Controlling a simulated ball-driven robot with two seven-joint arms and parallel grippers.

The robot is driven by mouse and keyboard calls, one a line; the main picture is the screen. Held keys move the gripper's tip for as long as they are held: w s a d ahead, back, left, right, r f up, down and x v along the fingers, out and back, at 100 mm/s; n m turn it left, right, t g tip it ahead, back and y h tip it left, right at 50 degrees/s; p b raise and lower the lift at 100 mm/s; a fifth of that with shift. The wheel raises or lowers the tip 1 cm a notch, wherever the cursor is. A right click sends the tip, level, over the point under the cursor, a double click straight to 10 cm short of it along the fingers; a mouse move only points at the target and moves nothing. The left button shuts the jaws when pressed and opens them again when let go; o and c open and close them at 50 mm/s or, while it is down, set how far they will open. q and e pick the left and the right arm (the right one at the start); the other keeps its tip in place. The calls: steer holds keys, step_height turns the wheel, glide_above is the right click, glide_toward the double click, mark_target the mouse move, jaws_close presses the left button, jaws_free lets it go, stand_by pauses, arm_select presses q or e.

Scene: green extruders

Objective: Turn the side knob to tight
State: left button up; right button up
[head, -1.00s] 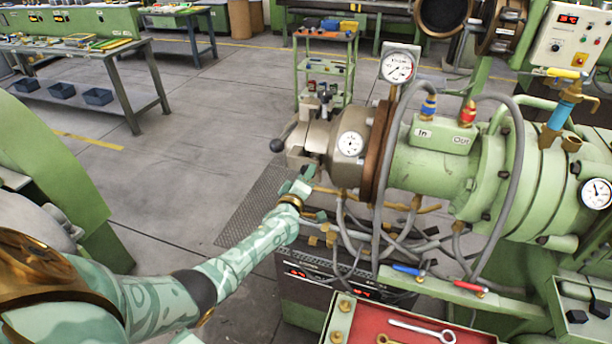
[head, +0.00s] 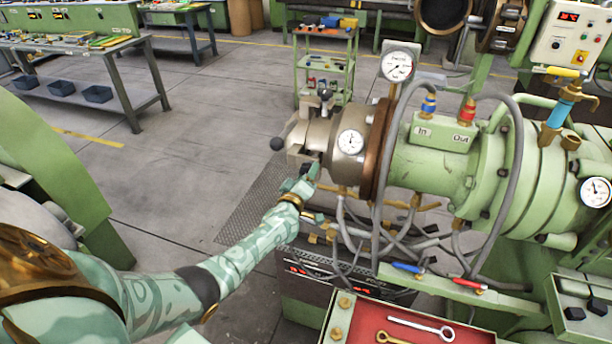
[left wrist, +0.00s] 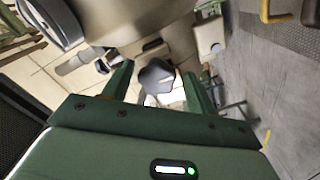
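The extruder head (head: 325,135) is a grey metal block at the left end of the green barrel. A dark knob (left wrist: 156,76) shows in the left wrist view, lying between the two green fingers of my left gripper (left wrist: 157,85). A gap shows on each side of it, so the gripper looks open around or just short of it. In the head view my left gripper (head: 308,177) is at the lower near side of the head and hides most of this knob. I cannot read the knob's turn position. My right gripper is not in view.
A lever with a black ball (head: 277,144) sticks out left of the head, and a black knob (head: 324,95) stands on top. Hoses (head: 385,240) hang below the barrel. A red tray (head: 400,335) with wrenches is at the front. Open floor lies left.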

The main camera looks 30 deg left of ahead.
arm_select(q)
steer(key=shift+s+r, duration=0.1)
steer(key=p+v, duration=0.4)
steer(key=v, duration=1.2)
steer(key=shift+d, duration=0.15)
